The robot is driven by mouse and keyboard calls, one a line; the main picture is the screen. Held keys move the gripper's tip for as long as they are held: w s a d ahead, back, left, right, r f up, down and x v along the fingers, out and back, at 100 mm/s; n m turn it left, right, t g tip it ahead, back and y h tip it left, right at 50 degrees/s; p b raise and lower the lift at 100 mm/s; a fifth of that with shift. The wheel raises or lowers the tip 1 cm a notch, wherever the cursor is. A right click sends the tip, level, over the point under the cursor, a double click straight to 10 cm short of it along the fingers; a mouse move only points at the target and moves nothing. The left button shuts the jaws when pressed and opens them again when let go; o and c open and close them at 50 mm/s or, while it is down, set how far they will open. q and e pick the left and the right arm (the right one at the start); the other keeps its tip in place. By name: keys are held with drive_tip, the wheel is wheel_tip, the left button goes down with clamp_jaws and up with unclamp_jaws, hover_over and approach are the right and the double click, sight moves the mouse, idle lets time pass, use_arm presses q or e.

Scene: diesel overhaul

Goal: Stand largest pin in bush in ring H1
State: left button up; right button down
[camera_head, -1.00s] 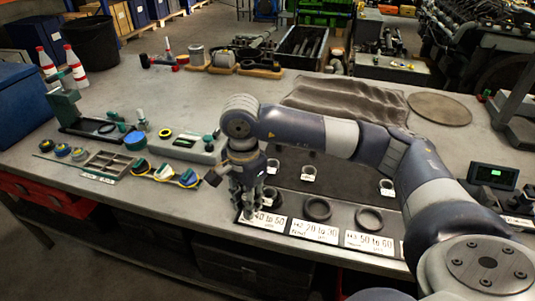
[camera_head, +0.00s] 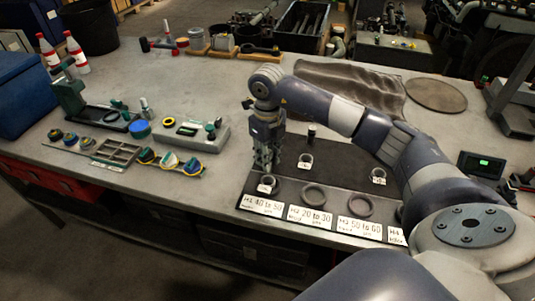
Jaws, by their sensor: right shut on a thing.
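My right gripper (camera_head: 264,168) points down just above and behind ring H1 (camera_head: 267,191), at the left end of the dark mat. It is shut, and what it holds is too small and dark to make out; it is probably a pin. A small tagged bush (camera_head: 267,183) shows at ring H1, below the fingers. Whether anything in the gripper touches it cannot be told. The label H1 (camera_head: 262,205) lies in front. A dark pin (camera_head: 312,130) stands upright at the back of the mat. My left gripper is out of view.
Rings H2 (camera_head: 314,194) and H3 (camera_head: 360,205) lie to the right. Tagged bushes (camera_head: 305,160) and (camera_head: 378,177) stand behind them on the dark mat (camera_head: 335,165). A grey block of parts (camera_head: 195,134) and a parts tray (camera_head: 118,151) lie left. My right arm spans the mat's back right.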

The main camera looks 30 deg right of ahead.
drive_tip(key=shift+f+b, duration=1.35)
drive_tip(key=shift+f, duration=0.9)
drive_tip(key=shift+f+b, duration=1.25)
drive_tip(key=shift+f, duration=0.25)
drive_tip(key=shift+f, duration=0.1)
drive_tip(key=c, duration=1.3)
unclamp_jaws()
wheel_tip(320, 180, up, 12)
